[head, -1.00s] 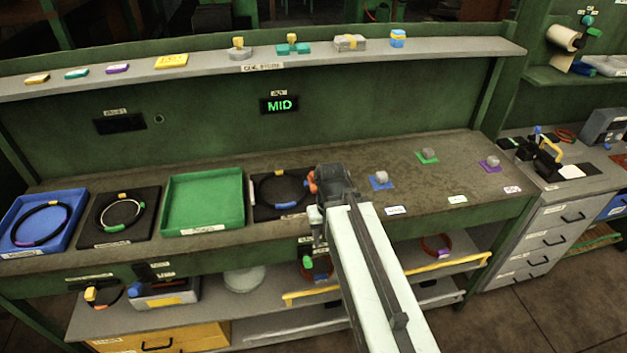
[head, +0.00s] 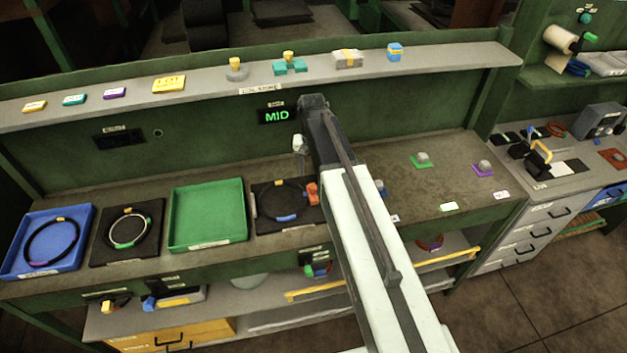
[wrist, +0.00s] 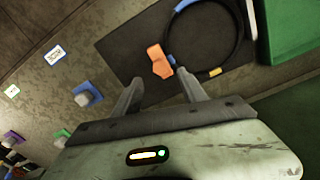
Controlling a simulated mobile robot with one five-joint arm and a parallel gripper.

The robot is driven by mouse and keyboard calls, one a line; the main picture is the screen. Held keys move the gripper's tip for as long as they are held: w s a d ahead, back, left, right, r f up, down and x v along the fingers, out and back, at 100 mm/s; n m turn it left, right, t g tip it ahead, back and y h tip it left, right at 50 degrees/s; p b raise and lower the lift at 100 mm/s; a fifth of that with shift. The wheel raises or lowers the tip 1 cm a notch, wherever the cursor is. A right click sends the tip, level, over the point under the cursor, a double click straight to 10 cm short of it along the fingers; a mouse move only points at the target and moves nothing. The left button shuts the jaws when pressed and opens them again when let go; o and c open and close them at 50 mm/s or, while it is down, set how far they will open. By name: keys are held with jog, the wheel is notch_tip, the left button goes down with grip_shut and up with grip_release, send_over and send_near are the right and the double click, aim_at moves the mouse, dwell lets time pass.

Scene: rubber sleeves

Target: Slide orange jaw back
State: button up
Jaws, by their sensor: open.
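The orange jaw (head: 313,193) is a small block at the right edge of the black plate (head: 262,216), beside the black ring (head: 259,201). In the wrist view the orange jaw (wrist: 159,62) lies on the black plate (wrist: 122,32), just left of the ring (wrist: 246,45), beyond my fingertips and roughly between them. My gripper (wrist: 158,84) is open and empty, with its two fingers spread. In the head view my gripper (head: 299,152) hangs above and behind the jaw, near the back panel. Contact with the jaw does not show.
A green tray (head: 208,241) is left of the plate. Grey knobs on a blue base (wrist: 88,93), a green base (head: 421,161) and a purple base (head: 484,169) stand to the right. A lit MID display (head: 278,116) is on the back panel.

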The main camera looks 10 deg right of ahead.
aim_at(313, 186)
notch_tip(313, 186, down, 8)
jog(key=b, duration=0.6)
jog(key=shift+r+b, duration=0.2)
jog(key=shift+b, duration=0.15)
jog(key=shift+r, duration=0.15)
grip_shut()
dwell(0.5)
